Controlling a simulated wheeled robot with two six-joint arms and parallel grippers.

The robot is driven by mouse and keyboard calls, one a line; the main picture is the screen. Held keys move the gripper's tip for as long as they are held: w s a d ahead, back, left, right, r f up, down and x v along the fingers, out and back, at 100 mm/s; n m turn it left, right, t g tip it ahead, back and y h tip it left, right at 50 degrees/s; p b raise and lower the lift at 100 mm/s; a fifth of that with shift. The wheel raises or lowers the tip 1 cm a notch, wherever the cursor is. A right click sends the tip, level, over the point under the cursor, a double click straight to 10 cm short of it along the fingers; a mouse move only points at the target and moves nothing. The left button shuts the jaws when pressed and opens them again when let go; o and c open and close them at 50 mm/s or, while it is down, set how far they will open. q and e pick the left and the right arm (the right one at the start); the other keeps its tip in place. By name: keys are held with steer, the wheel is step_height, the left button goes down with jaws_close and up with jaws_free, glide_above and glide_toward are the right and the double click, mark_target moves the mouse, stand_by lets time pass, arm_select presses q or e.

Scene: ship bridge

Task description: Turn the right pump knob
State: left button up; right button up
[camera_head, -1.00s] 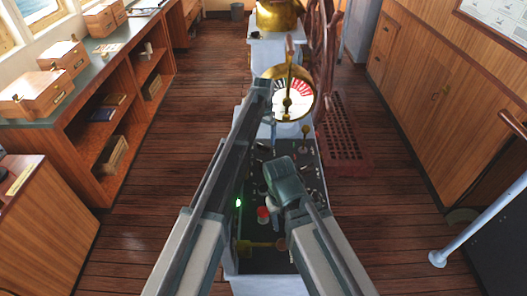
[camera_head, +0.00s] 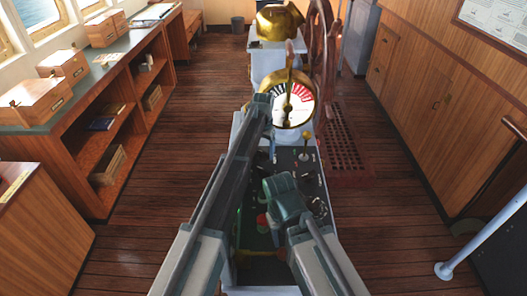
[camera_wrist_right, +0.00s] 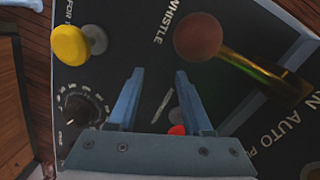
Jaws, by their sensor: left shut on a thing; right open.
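The dark control panel (camera_head: 303,160) lies below both arms, with small knobs on its right side, including a black one (camera_head: 318,206). No pump label is readable, so I cannot tell which is the right pump knob. In the right wrist view a black dial knob (camera_wrist_right: 79,108) with a scale sits left of the fingers. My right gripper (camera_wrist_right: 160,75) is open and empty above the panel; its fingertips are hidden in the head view. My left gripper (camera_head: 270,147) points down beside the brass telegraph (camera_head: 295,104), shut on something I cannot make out.
In the right wrist view a yellow knob (camera_wrist_right: 71,45), a brown-tipped whistle lever (camera_wrist_right: 199,37) and a red button (camera_wrist_right: 177,130) crowd the fingers. A ship's wheel (camera_head: 322,50) stands behind the telegraph. Cabinets (camera_head: 435,100) line the right side.

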arm_select(q)
steer(key=shift+c, duration=0.5)
steer(key=shift+n, duration=0.3)
steer(key=n, duration=1.1)
steer(key=shift+n, duration=0.3)
steer(key=o, duration=1.1)
arm_select(e)
steer(key=shift+r, duration=0.1)
